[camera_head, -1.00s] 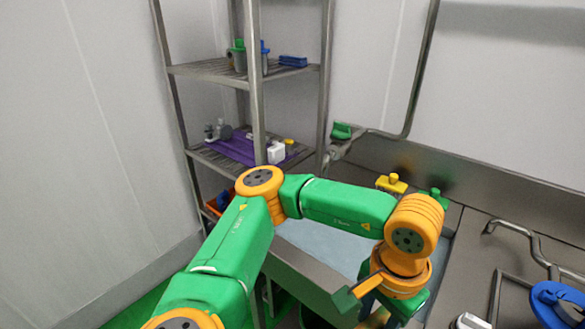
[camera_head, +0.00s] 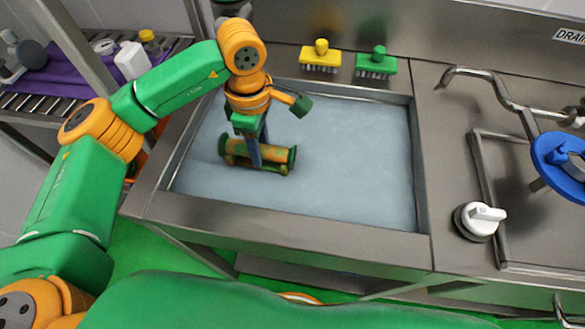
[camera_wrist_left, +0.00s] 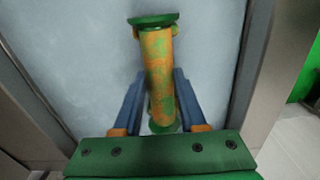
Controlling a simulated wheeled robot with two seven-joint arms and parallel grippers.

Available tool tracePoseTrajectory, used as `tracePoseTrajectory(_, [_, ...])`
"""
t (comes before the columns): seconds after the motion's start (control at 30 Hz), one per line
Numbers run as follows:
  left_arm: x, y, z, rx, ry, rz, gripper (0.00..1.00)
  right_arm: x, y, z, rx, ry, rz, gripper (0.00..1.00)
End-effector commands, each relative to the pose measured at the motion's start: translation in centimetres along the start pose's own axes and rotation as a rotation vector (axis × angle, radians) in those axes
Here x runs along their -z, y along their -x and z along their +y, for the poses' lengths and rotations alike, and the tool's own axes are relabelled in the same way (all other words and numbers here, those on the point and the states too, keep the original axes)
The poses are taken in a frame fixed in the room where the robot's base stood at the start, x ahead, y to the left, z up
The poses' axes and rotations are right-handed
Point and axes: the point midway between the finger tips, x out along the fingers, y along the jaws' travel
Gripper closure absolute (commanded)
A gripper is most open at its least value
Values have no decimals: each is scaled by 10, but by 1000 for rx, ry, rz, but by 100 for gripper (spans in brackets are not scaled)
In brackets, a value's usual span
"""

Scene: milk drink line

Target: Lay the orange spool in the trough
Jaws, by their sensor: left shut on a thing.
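The orange spool (camera_head: 278,154), with worn green patches and green end flanges, lies on its side inside the trough, a steel basin with a pale blue floor (camera_head: 340,155). It is in the trough's left half, its length running roughly left to right in the head view. My left gripper (camera_head: 254,162) reaches down from above, its blue fingers shut on the middle of the spool. In the left wrist view the spool (camera_wrist_left: 157,52) passes between the two fingers (camera_wrist_left: 158,78). I cannot tell whether it touches the floor. My right gripper is not in view.
A yellow brush (camera_head: 320,58) and a green brush (camera_head: 376,64) stand on the ledge behind the trough. A steel tap pipe (camera_head: 500,90), a white knob (camera_head: 480,219) and a blue wheel (camera_head: 560,160) are to the right. A shelf rack is at left. The trough's right half is clear.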

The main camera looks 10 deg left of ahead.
Motion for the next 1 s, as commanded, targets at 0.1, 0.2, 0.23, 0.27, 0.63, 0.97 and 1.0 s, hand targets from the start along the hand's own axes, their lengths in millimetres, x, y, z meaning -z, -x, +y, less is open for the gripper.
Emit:
tracePoseTrajectory(0.1, [-1, -25, 0, 8, 49, 1, 100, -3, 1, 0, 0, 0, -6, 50])
tracePoseTrajectory(0.2, [-1, -48, 0, 8, 50, 1, 100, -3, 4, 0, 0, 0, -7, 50])
tracePoseTrajectory(0.23, [-1, -53, 0, 7, 49, 2, 100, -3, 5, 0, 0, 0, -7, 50])
tracePoseTrajectory(0.27, [-1, -58, 0, 6, 49, 1, 100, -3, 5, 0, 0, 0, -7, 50])
tracePoseTrajectory(0.63, [-1, -102, 1, 1, 45, 0, 100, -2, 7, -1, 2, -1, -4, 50])
tracePoseTrajectory(0.97, [-1, -105, 1, 2, 45, 1, 32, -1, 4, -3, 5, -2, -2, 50])
tracePoseTrajectory(1.0, [-1, -105, 1, 2, 45, 1, 29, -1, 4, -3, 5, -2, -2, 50])
